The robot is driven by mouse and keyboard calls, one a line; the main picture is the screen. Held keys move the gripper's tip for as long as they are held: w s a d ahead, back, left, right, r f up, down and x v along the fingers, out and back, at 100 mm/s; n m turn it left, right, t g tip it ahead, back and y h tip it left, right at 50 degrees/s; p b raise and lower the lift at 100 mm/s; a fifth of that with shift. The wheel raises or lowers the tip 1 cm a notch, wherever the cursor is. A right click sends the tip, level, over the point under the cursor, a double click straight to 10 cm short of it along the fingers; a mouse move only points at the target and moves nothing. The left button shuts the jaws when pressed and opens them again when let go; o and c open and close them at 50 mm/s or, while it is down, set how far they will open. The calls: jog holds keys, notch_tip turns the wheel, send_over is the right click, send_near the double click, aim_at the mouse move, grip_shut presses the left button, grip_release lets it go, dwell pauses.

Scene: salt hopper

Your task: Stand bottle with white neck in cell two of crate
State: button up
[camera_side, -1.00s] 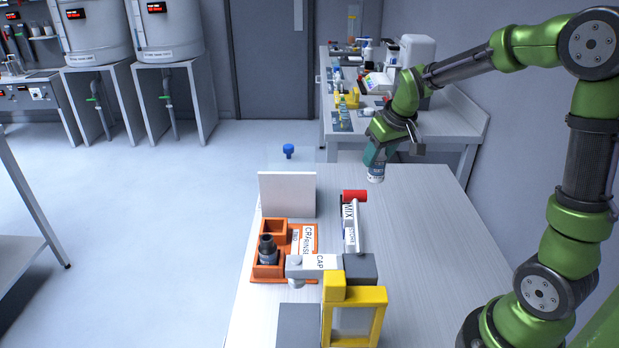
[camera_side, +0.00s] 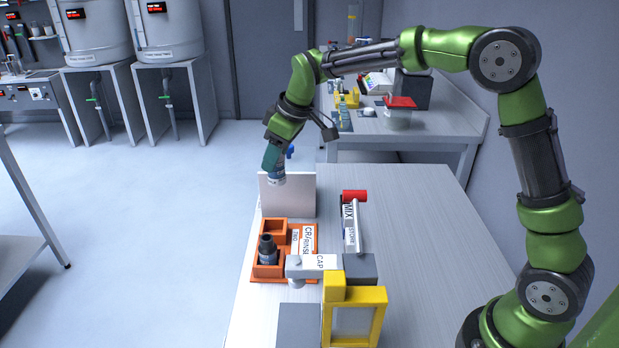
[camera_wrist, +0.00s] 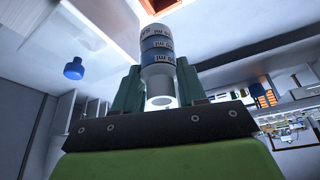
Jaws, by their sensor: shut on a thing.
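My gripper (camera_side: 274,158) is shut on a bottle (camera_side: 277,175) with a blue label and holds it in the air, slightly tilted. In the wrist view the bottle (camera_wrist: 158,50) sits between the green fingers (camera_wrist: 158,88), with a white neck end toward the palm. The orange crate (camera_side: 300,276) stands on the table below and nearer the side camera. Its far cell (camera_side: 273,228) looks empty. Its near cell holds another bottle (camera_side: 267,248) with a dark neck. The crate's label is only partly readable, with "TWO" beside the cells.
A white upright panel (camera_side: 303,197) stands behind the crate, close to the held bottle. A red-ended MIX piece (camera_side: 350,222), a grey CAP block (camera_side: 318,263) and a yellow frame (camera_side: 374,300) stand to the right and in front. The table's right side (camera_side: 420,240) is clear.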

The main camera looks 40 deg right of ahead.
jog(key=shift+w+a+n, duration=0.25)
jog(key=shift+a+n, duration=0.05)
jog(key=shift+a, duration=0.65)
jog(key=shift+d+f, duration=0.1)
jog(key=shift+f, duration=7.45)
jog(key=shift+f, duration=0.1)
jog(key=o, duration=1.1)
